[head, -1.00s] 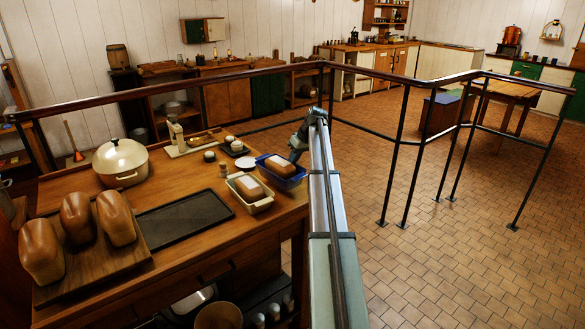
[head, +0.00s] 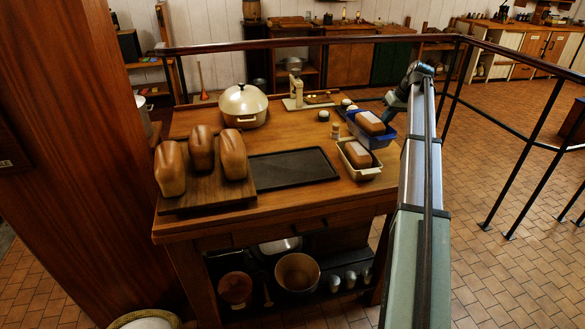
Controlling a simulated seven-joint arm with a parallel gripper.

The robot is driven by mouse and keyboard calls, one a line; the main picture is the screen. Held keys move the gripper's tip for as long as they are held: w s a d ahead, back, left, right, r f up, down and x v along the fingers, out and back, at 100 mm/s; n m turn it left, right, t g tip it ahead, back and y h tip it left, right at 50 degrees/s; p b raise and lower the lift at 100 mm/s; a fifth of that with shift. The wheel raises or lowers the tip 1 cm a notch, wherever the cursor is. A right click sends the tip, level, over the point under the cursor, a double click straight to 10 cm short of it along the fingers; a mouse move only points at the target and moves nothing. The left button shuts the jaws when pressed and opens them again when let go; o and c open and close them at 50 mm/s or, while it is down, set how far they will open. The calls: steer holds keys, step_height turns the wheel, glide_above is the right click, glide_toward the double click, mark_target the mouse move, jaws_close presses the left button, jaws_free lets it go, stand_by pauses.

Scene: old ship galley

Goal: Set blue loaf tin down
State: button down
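The blue loaf tin (head: 383,142) is at the right edge of the wooden worktable (head: 300,212), just behind a cream loaf tin (head: 358,176). A brown loaf (head: 369,122) sits in the blue tin. The tin looks about level; I cannot tell whether its base touches the tabletop. My gripper (head: 390,106) is at the tin's far right side, at the end of my arm. Its fingers are too small and hidden to show whether they close on the rim.
The cream tin also holds a loaf. A dark tray (head: 293,169) lies to its left, beside a board (head: 207,192) with three loaves. A lidded pot (head: 243,106), a scale (head: 295,92) and a small shaker (head: 335,131) stand behind. A railing (head: 330,41) runs behind the table.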

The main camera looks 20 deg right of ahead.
steer(key=w+a, duration=0.2)
steer(key=a, duration=3.4)
steer(key=shift+m, duration=0.3)
steer(key=shift+s+f, duration=0.15)
steer(key=shift+f, duration=4.6)
steer(key=shift+f, duration=0.1)
steer(key=c, duration=1.4)
jaws_free()
steer(key=shift+o, duration=0.2)
steer(key=v, duration=1.2)
